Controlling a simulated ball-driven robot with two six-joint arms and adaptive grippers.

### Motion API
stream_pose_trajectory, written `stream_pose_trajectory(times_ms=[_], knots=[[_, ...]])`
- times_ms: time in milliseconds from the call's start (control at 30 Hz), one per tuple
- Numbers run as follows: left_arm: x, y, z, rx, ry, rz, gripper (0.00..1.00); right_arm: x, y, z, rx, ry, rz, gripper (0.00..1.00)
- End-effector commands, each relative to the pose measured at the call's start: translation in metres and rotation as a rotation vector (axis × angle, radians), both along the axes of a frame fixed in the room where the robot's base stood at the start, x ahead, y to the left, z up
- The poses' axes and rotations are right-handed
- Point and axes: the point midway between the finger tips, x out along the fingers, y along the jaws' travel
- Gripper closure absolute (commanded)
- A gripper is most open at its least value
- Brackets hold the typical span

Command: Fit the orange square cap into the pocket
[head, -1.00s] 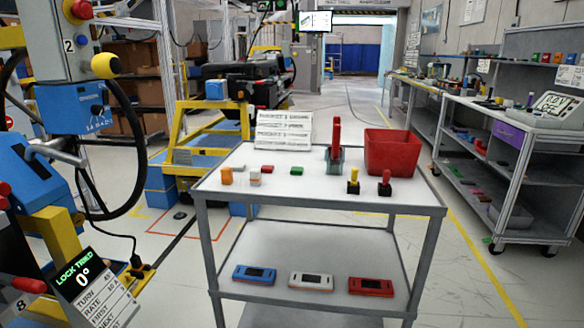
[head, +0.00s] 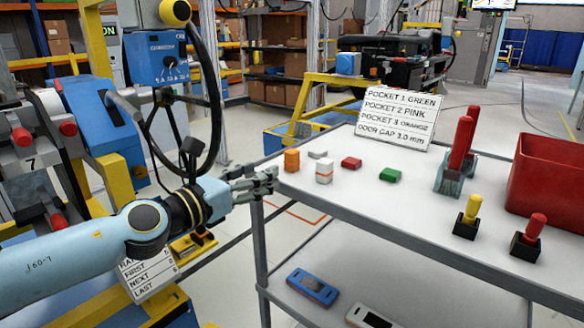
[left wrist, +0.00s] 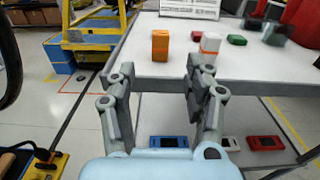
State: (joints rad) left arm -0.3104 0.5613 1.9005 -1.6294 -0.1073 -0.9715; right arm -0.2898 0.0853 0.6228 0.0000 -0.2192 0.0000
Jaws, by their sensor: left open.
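The orange square cap (head: 291,160) stands on the cart's white top near its left edge. In the left wrist view the orange cap (left wrist: 160,46) stands beyond the fingers, roughly between them. My left gripper (head: 266,181) is at the left edge of the cart top, just short of the cap, and not touching it. In the left wrist view my left gripper (left wrist: 160,70) has its fingers apart with nothing between them. I cannot make out the pocket in these frames. My right gripper is out of view.
A white block with an orange band (head: 324,171) stands close right of the cap. Red (head: 351,163) and green (head: 390,175) blocks, a brush (head: 455,160), stamps and a red bin (head: 553,175) are farther right. A card (head: 391,118) lists pocket colours. The cart edge (head: 430,235) is near.

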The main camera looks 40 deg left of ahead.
Motion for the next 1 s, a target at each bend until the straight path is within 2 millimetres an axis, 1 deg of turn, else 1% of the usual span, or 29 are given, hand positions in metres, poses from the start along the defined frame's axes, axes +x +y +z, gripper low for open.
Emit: stream_pose_trajectory(times_ms=[67,200,333,433,600,700,800,1000], knots=[[0.013,-0.003,0.007,0.017,-0.014,-0.003,0.48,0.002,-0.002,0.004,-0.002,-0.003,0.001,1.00],[0.037,-0.005,0.007,0.014,-0.013,-0.002,0.48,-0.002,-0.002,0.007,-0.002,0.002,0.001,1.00],[0.050,-0.006,0.006,0.014,-0.011,-0.003,0.48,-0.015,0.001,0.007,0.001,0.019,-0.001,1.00],[0.058,-0.007,0.006,0.012,-0.010,-0.004,0.48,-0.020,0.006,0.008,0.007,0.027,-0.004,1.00],[0.085,-0.008,0.010,0.011,-0.011,-0.003,0.48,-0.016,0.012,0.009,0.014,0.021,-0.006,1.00],[0.097,-0.009,0.007,0.012,-0.010,-0.003,0.48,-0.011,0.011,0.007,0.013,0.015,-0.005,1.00],[0.103,-0.009,0.007,0.011,-0.008,-0.004,0.48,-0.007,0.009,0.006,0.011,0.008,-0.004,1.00],[0.103,-0.009,0.007,0.012,-0.008,-0.004,0.48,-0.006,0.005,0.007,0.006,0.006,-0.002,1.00]])
